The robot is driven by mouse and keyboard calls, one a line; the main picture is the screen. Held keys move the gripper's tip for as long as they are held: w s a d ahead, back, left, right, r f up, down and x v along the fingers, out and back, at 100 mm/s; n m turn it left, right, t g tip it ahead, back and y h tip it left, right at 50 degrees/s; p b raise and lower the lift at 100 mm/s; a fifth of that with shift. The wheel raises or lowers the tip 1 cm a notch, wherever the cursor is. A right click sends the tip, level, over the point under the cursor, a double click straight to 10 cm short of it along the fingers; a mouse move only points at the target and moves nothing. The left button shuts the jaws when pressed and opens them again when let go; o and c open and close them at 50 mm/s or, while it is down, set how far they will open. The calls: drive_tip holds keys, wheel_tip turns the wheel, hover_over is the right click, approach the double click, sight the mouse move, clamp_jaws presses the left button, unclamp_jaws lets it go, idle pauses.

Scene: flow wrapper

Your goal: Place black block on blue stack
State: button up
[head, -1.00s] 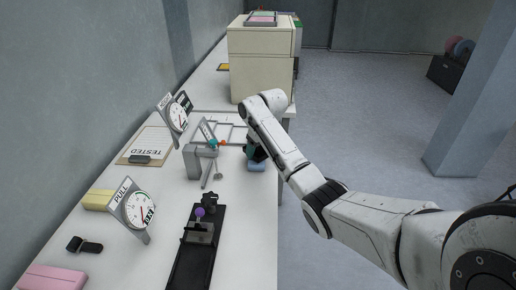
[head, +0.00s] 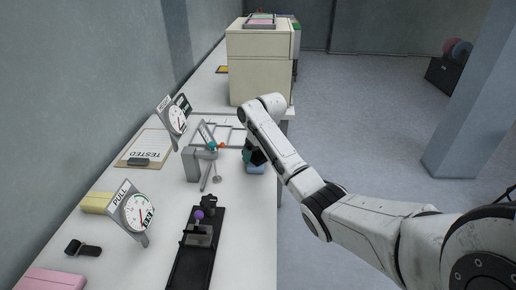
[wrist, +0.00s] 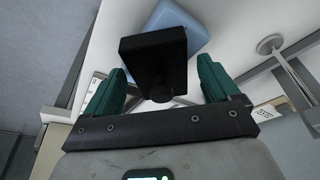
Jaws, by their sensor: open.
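The black block (wrist: 153,58), with a round knob facing the wrist camera, sits between the two fingers of my gripper (wrist: 163,82). The green fingers stand apart, with a gap on each side of the block, so my gripper is open around it. The blue stack (wrist: 185,28) lies directly behind the black block in the wrist view, and the block covers part of it. In the head view the blue stack (head: 255,168) is near the table's right edge, under my gripper. Whether the block rests on it is hard to tell.
A grey stand (head: 192,165) with a rod is just left of the blue stack. A grey frame (head: 225,131) lies behind. Dial gauges (head: 138,213), a clipboard (head: 146,146) and a black fixture (head: 196,255) occupy the table's left and front. A beige cabinet (head: 261,62) stands behind.

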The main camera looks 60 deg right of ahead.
drive_tip(key=v, duration=1.2)
drive_tip(key=shift+r, duration=0.15)
